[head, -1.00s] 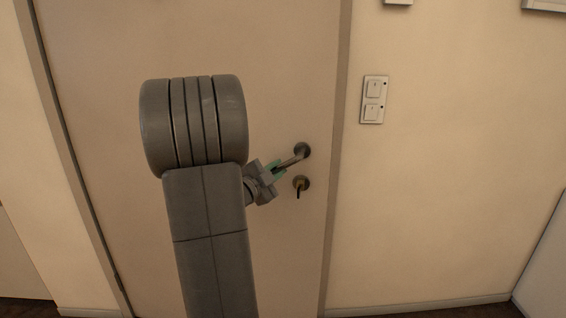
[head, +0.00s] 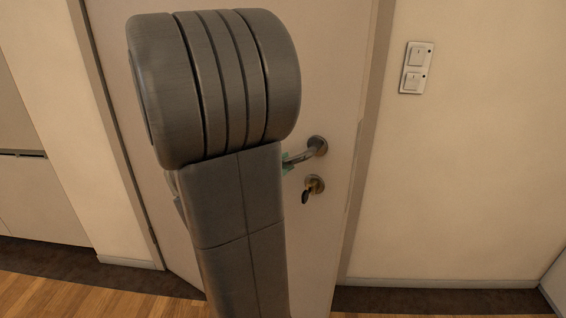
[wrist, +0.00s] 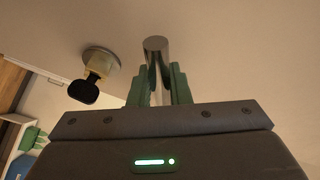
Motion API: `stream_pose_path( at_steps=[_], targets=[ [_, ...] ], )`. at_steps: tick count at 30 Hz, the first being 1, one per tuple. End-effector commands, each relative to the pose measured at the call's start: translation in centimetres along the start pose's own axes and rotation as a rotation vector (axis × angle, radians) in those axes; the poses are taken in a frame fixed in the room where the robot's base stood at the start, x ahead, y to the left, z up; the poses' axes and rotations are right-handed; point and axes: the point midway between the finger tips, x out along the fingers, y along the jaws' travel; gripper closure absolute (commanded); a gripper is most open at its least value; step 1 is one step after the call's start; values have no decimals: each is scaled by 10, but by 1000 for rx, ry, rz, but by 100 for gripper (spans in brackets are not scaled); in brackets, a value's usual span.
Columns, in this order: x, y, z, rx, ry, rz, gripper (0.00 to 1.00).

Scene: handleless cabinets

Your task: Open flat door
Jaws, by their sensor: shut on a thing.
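The flat door (head: 340,60) is pale and plain. Its right edge stands a little out from the frame toward me, so it looks slightly ajar. The metal lever handle (head: 317,146) is on its right side. My gripper (head: 288,162) is shut on the lever; only its green fingertips show past my arm in the head view. In the wrist view, the green fingers of my gripper (wrist: 158,88) sit on both sides of the lever (wrist: 155,48). Below the handle is a lock with a key (head: 313,186), also seen in the wrist view (wrist: 88,85). My arm hides the door's middle.
The door frame (head: 366,150) runs along the door's right side. A light switch panel (head: 416,67) is on the wall to the right. A pale cabinet (head: 30,190) stands at the far left. Wooden floor (head: 90,293) shows clear at lower left.

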Motion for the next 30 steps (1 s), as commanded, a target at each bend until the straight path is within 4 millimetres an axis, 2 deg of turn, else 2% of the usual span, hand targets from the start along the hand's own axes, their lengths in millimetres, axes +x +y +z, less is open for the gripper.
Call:
stream_pose_path(
  at_steps=[2,3,6,17,20,30],
  targets=[
    [0,-1,0,0,1,-2,100],
    [0,-1,0,0,1,-2,79],
    [1,-1,0,1,2,-2,61],
    [-5,-1,0,1,1,-2,61],
    [-15,-1,0,1,-1,-2,61],
    [-70,-2,1,1,-2,-4,61]
  ],
)
